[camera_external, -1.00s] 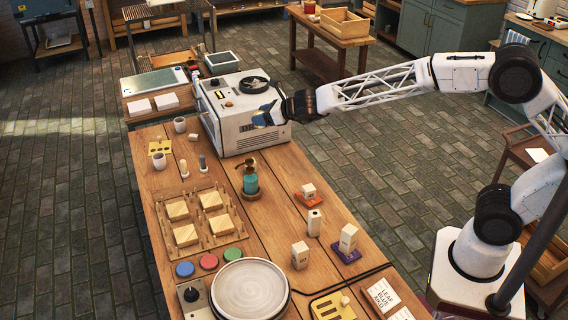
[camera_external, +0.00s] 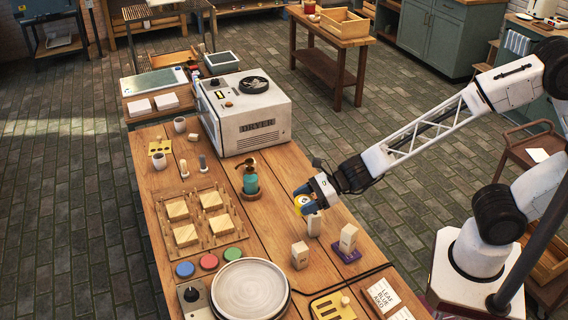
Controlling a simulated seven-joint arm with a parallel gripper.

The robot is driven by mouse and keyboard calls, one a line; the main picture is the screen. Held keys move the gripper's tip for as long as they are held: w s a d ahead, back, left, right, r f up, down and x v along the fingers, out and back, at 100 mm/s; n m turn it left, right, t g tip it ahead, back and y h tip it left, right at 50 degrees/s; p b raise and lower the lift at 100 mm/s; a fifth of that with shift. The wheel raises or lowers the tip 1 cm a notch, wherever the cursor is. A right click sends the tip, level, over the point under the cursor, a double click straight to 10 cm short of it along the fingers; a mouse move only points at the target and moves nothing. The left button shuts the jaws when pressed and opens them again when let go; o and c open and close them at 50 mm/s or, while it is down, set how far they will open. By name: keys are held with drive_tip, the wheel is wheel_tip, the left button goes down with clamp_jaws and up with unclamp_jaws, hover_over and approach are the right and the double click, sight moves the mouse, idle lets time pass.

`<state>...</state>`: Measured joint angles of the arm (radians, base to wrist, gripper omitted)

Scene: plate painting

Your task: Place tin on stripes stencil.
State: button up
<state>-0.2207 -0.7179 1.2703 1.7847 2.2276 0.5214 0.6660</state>
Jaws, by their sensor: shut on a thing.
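Another yellow plate (camera_external: 160,147) with round holes lies at the far left of the table. The gripper is far from both plates.
Pale blocks stand close to the gripper: one upright (camera_external: 314,224), one (camera_external: 300,256) nearer, and one on a purple base (camera_external: 346,253). A teal pump bottle (camera_external: 251,182) stands to the left. A round wheel (camera_external: 250,288) and a black cable (camera_external: 350,282) lie in front.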

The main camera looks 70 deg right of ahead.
drive_tip(key=s+a+f+n+g+y, duration=0.1)
drive_tip(key=s+a+f+n+g, duration=0.1)
drive_tip(key=s, duration=0.8)
drive_tip(key=s+a+f+n+g+y, duration=0.1)
drive_tip(key=s+a+f+n+g, duration=0.1)
drive_tip(key=s, duration=0.8)
drive_tip(key=s+a+f+n+g+y, duration=0.1)
drive_tip(key=s+a+f+n+y, duration=0.1)
drive_tip(key=s, duration=0.8)
drive_tip(key=shift+s+a+f+g, duration=0.2)
drive_tip(key=shift+a+f, duration=0.05)
drive_tip(key=shift+f, duration=0.4)
drive_tip(key=shift+s+a+f+g, duration=0.15)
drive_tip(key=shift+a+f+g, duration=0.1)
drive_tip(key=shift+f, duration=0.35)
drive_tip(key=shift+w, duration=0.1)
hover_over(343, 300)
drive_tip(key=shift+f, duration=0.75)
drive_tip(key=shift+f, duration=1.7)
drive_tip(key=shift+f, duration=0.1)
